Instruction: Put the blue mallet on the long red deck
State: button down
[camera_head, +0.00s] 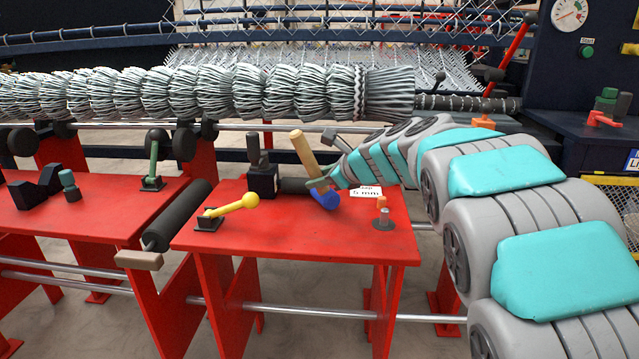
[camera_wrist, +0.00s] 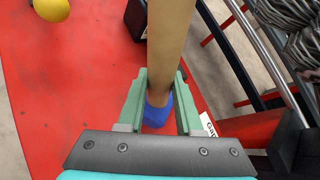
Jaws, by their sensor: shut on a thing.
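The blue mallet has a tan wooden handle and a blue head (camera_head: 326,200). My gripper (camera_head: 318,183) is shut on it, over the right red deck (camera_head: 330,233). In the wrist view, the handle passes between the green fingers (camera_wrist: 161,82), with the blue head (camera_wrist: 157,113) beyond them. The handle leans up and to the left in the head view. The head is at or just above the deck; I cannot tell if it touches. Another red deck (camera_head: 100,212) lies to the left and runs out of the picture.
A yellow-knobbed lever (camera_head: 232,206), a black block (camera_head: 262,182), a white label (camera_head: 366,191) and an orange-topped peg (camera_head: 382,212) are on the right deck. A dark roller (camera_head: 178,214) separates the decks. The left deck carries a green lever (camera_head: 153,168) and black blocks (camera_head: 38,184).

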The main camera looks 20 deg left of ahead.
jog(key=shift+f, duration=0.4)
jog(key=shift+f, duration=0.1)
jog(key=c, duration=0.6)
grip_release()
jog(key=shift+f, duration=0.1)
jog(key=shift+r, duration=0.2)
jog(key=v, duration=1.2)
jog(key=shift+s+f, duration=0.1)
jog(key=shift+d, duration=0.1)
